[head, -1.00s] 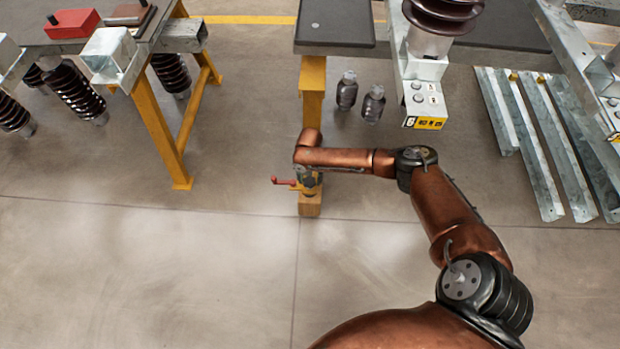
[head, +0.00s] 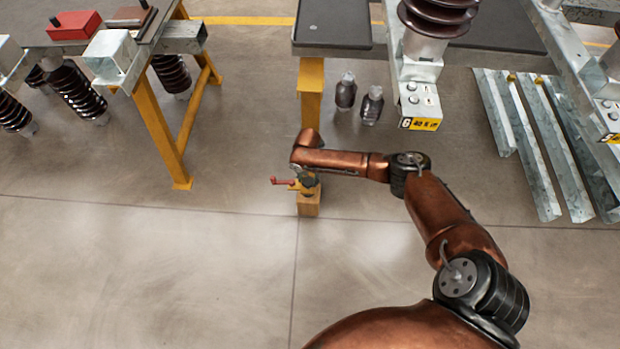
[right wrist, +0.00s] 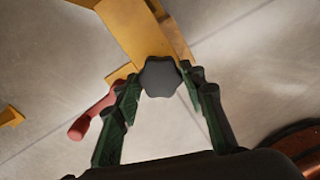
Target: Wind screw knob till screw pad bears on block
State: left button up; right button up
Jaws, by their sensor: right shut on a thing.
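The black lobed screw knob (right wrist: 159,75) shows in the right wrist view between the green-padded fingers of my right gripper (right wrist: 162,82), which is shut on it. In the head view my right gripper (head: 308,179) is small, under the end of my arm, and the arm hides the knob there. A red handle (head: 283,182) sticks out to the left; it also shows in the right wrist view (right wrist: 84,126). My left gripper is out of view.
A yellow leg (head: 311,85) of the dark-topped bench (head: 335,25) stands behind the block. Metal channels (head: 525,140) lie farther right. The floor in front is clear.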

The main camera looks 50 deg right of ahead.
jog(key=m+p, duration=0.1)
jog(key=m, duration=0.3)
jog(key=shift+w+a+r+m, duration=0.1)
jog(key=shift+m, duration=0.3)
jog(key=m+p, duration=0.2)
jog(key=m, duration=0.3)
jog(key=m+p, duration=0.1)
jog(key=m, duration=0.7)
jog(key=shift+w+m+p, duration=0.1)
jog(key=shift+m+p, duration=0.2)
jog(key=shift+m, duration=0.1)
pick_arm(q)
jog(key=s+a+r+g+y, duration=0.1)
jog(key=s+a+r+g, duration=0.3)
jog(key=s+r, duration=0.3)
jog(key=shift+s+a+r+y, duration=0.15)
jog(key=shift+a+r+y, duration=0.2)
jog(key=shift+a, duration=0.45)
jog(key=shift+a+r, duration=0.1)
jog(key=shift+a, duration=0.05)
pick_arm(e)
jog(key=shift+m, duration=0.4)
jog(key=o, duration=0.9)
jog(key=shift+c, duration=0.2)
jog(key=o, duration=0.3)
